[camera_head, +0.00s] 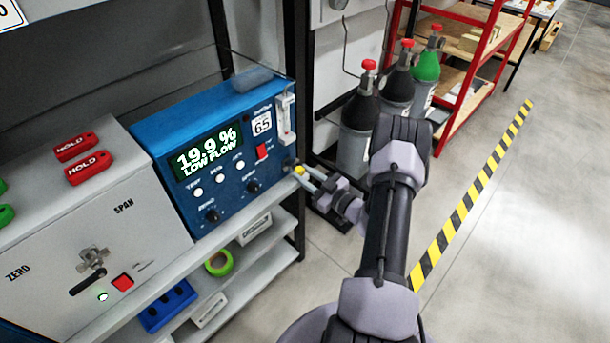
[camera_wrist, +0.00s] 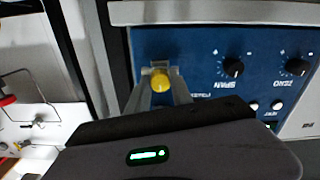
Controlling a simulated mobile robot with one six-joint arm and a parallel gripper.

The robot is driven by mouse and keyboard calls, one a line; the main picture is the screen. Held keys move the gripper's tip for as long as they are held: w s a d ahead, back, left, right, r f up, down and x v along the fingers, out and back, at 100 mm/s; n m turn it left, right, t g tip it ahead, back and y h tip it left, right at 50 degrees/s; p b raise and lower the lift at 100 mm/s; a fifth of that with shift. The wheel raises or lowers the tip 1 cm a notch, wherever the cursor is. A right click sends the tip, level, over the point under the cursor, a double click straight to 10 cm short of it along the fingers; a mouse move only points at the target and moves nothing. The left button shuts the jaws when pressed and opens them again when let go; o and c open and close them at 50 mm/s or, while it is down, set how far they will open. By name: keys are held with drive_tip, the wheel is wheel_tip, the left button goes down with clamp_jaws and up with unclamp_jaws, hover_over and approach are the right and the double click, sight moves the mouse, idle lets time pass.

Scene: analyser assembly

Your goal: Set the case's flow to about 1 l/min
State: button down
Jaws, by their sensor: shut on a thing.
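The blue analyser case (camera_head: 225,140) stands on the shelf, its display (camera_head: 208,155) reading "19.9 %" and "LOW FLOW". A clear flow tube (camera_head: 285,118) is upright at the right end of its front; I cannot read its level. A yellow knob (camera_head: 299,170) sits low at the front's right end, below the tube. My gripper (camera_head: 306,177) has its fingers at this knob. In the wrist view the yellow knob (camera_wrist: 160,80) lies between the two fingertips, and my gripper (camera_wrist: 159,84) is shut on it. The fingers hide the knob's sides.
A grey box (camera_head: 90,220) with red HOLD tags (camera_head: 85,170) stands left of the case. The case front also has black ZERO and SPAN knobs and a red switch (camera_head: 262,151). Gas cylinders (camera_head: 357,130) stand behind my arm. The floor right of the striped tape (camera_head: 470,200) is clear.

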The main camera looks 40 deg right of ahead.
drive_tip(key=n+p, duration=0.1)
drive_tip(key=n, duration=0.5)
drive_tip(key=shift+n, duration=0.3)
drive_tip(key=n, duration=1.3)
drive_tip(key=shift+n+b, duration=0.3)
drive_tip(key=shift+b, duration=0.05)
drive_tip(key=n+b, duration=0.1)
drive_tip(key=n, duration=0.5)
drive_tip(key=shift+r+n, duration=0.1)
drive_tip(key=shift+n, duration=0.2)
drive_tip(key=c, duration=1.1)
unclamp_jaws()
